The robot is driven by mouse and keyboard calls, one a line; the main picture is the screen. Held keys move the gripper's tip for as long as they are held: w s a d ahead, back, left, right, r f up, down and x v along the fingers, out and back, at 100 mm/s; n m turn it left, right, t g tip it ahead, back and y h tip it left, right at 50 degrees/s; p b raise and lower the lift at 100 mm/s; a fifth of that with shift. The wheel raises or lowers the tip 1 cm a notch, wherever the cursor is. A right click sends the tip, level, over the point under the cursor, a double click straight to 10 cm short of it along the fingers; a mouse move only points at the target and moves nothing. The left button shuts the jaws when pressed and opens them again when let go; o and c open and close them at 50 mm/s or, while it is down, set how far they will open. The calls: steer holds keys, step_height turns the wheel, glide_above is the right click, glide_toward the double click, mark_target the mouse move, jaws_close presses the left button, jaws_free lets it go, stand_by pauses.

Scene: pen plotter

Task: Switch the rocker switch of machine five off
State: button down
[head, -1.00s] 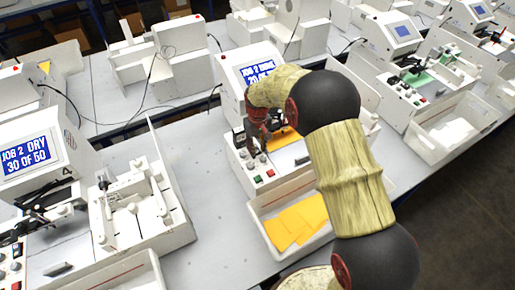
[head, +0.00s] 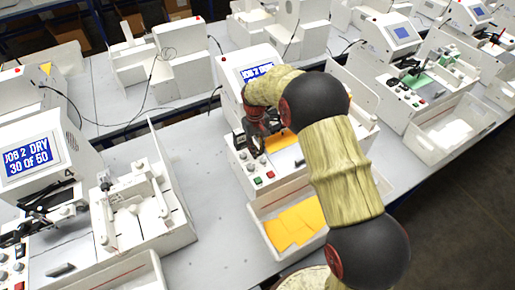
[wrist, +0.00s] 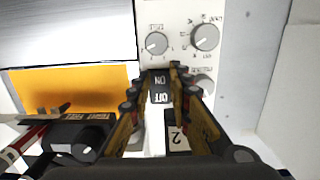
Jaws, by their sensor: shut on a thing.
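The rocker switch (wrist: 160,92) is a small black block marked ON and OFF on the machine's white panel in the wrist view. My gripper (wrist: 160,76) has a fingertip at each side of it and is shut on it. The lettering is upside down in this view, and I cannot tell which side is pressed in. In the head view my gripper (head: 254,148) is over the control panel of the middle machine (head: 232,98), whose screen reads JOB 2. The switch is hidden there, and no number five is readable.
Grey knobs (wrist: 205,37) sit just beyond the switch, and a black knob (wrist: 91,143) is at lower left. An orange sheet (wrist: 75,88) lies beside the panel. Machine four (head: 35,160) stands at the left. A white tray (head: 262,206) with orange sheets is in front of the middle machine.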

steer(key=shift+w+a+r+g+h+p, duration=0.1)
steer(key=shift+w+g+h+p, duration=0.15)
steer(key=shift+g+p, duration=0.35)
steer(key=shift+w+a+r+g+h+p, duration=0.1)
steer(key=shift+g+h+p, duration=0.15)
steer(key=shift+g+p, duration=0.35)
steer(key=c, duration=1.9)
jaws_free()
steer(key=v, duration=1.1)
steer(key=shift+w+r, duration=0.2)
steer(key=shift+r, duration=0.2)
